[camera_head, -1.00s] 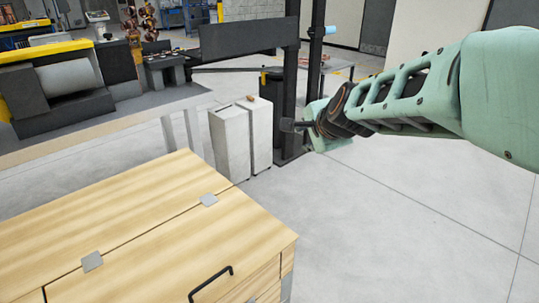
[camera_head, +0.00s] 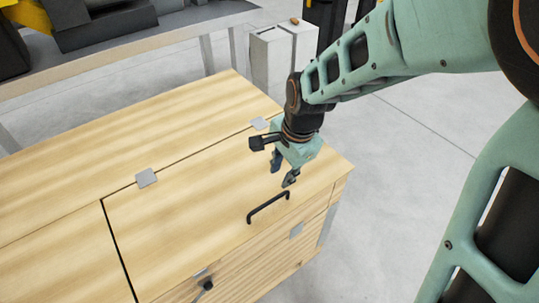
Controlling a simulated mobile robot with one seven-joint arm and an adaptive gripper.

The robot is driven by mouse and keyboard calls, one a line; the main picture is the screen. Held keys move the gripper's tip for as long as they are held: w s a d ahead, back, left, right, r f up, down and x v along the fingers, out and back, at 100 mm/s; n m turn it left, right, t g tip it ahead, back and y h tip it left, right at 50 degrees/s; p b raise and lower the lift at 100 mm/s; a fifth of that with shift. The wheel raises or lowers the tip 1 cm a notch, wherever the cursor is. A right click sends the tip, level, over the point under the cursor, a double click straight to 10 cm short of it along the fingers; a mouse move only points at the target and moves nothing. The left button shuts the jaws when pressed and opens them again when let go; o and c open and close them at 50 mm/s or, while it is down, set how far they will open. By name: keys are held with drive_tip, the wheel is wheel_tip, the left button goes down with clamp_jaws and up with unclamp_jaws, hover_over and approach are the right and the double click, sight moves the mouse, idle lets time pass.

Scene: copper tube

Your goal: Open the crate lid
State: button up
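The wooden crate (camera_head: 80,193) fills the lower left of the head view. Its hinged lid (camera_head: 180,220) lies flat and closed, with two grey hinges (camera_head: 146,178) along the seam. A black handle (camera_head: 266,206) stands up near the lid's front edge. My gripper (camera_head: 284,176) points down above the lid, just behind the handle's right end. Its two fingers are apart with nothing seen between them. I cannot tell whether a fingertip touches the handle.
A grey latch plate (camera_head: 297,230) and a dark knob-like part (camera_head: 207,285) are on the crate's front side. White bins (camera_head: 270,57) stand behind the crate, next to a metal-legged table (camera_head: 150,62). Open floor (camera_head: 410,150) lies to the right.

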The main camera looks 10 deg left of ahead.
sight(272, 200)
drive_tip(key=x, duration=0.4)
drive_tip(key=s+b+x, duration=0.1)
drive_tip(key=x, duration=0.6)
drive_tip(key=shift+s+a+f, duration=0.1)
drive_tip(key=shift+s+f, duration=0.15)
drive_tip(key=shift+f, duration=0.15)
drive_tip(key=shift+c, duration=0.2)
clamp_jaws()
